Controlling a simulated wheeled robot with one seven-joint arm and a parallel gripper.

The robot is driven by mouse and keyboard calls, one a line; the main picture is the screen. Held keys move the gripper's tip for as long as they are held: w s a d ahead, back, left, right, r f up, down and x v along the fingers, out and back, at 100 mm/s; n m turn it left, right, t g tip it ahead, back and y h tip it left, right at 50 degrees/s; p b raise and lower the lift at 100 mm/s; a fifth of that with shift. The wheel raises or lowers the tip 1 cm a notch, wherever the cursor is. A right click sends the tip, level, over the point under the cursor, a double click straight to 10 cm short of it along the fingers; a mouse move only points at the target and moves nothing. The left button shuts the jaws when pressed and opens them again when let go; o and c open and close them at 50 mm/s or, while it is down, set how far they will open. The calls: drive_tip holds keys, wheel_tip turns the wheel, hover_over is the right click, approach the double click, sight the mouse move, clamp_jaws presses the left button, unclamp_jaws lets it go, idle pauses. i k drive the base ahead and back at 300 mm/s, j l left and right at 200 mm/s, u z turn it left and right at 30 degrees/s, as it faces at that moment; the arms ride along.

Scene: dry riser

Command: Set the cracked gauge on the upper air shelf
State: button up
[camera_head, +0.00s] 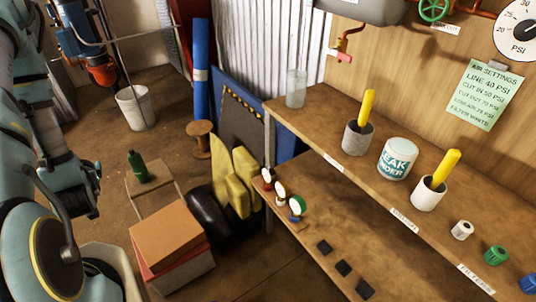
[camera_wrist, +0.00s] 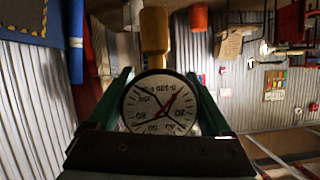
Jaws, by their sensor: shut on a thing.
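My gripper (camera_wrist: 159,76) shows in the wrist view, its two green fingers shut on a round white gauge (camera_wrist: 152,112). The gauge has a black rim, a red needle and dark lines across its face; its numbers appear upside down. In the head view my arm is at the left, and neither the gripper nor the held gauge can be made out there. The upper shelf (camera_head: 330,138) runs along the wooden wall at the right, with labels on its front edge. Three small gauges (camera_head: 280,188) stand at the left end of the lower shelf (camera_head: 330,235).
The upper shelf holds a clear jar (camera_head: 296,88), a grey cup (camera_head: 357,138), a leak-finder can (camera_head: 397,158), a white cup (camera_head: 428,193) and small coloured fittings (camera_head: 496,255). Bare stretches lie between them. Black pads (camera_head: 343,268) lie on the lower shelf. Boxes (camera_head: 172,235) stand on the floor.

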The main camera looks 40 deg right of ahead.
sight(447, 192)
drive_tip(key=j+z, duration=0.15)
drive_tip(key=z, duration=0.3)
drive_tip(key=j+z, duration=0.1)
drive_tip(key=z, duration=0.4)
drive_tip(key=k+z, duration=0.15)
drive_tip(key=z, duration=0.3)
